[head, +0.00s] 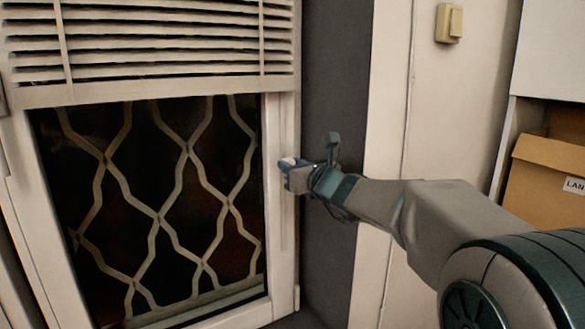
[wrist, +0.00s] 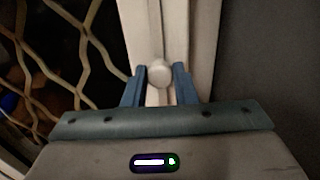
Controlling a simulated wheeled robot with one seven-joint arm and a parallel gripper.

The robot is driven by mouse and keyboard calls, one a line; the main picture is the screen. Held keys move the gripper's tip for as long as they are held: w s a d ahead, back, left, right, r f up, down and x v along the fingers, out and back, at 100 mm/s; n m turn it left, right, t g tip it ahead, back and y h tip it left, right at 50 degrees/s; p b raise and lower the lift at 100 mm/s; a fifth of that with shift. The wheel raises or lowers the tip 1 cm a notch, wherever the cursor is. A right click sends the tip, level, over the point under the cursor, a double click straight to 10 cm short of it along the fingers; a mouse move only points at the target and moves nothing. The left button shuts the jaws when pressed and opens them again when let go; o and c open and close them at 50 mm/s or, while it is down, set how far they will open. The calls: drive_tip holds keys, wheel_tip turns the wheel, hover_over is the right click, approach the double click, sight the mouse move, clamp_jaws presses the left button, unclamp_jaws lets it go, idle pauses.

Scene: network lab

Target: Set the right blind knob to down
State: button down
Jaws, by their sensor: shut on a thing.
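The right blind knob (wrist: 159,73) is a small, round, pale knob on the white window frame's right post. In the wrist view it sits between the two blue fingers of my gripper (wrist: 160,86), which is shut on it. In the head view my gripper (head: 288,172) reaches the right post from the right, and its fingers hide most of the knob. The white slatted blind (head: 150,45) hangs over the top of the window, with its bottom rail above the dark opening.
A lattice grille (head: 160,214) fills the window opening left of my gripper. A dark grey wall strip (head: 335,80) lies right of the post. A light switch (head: 449,23) is on the pale wall, and a cardboard box (head: 545,180) sits on a shelf at far right.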

drive_tip(key=b, duration=2.1)
approach(284, 239)
drive_tip(key=x, duration=0.5)
drive_tip(key=shift+f, duration=0.2)
drive_tip(key=c, duration=1.2)
unclamp_jaws()
drive_tip(key=shift+r, duration=0.1)
drive_tip(key=shift+s+r, duration=0.1)
drive_tip(key=shift+s+d, duration=0.2)
drive_tip(key=shift+s, duration=0.1)
drive_tip(key=p+v, duration=0.2)
drive_tip(key=v, duration=1.1)
drive_tip(key=shift+p, duration=0.35)
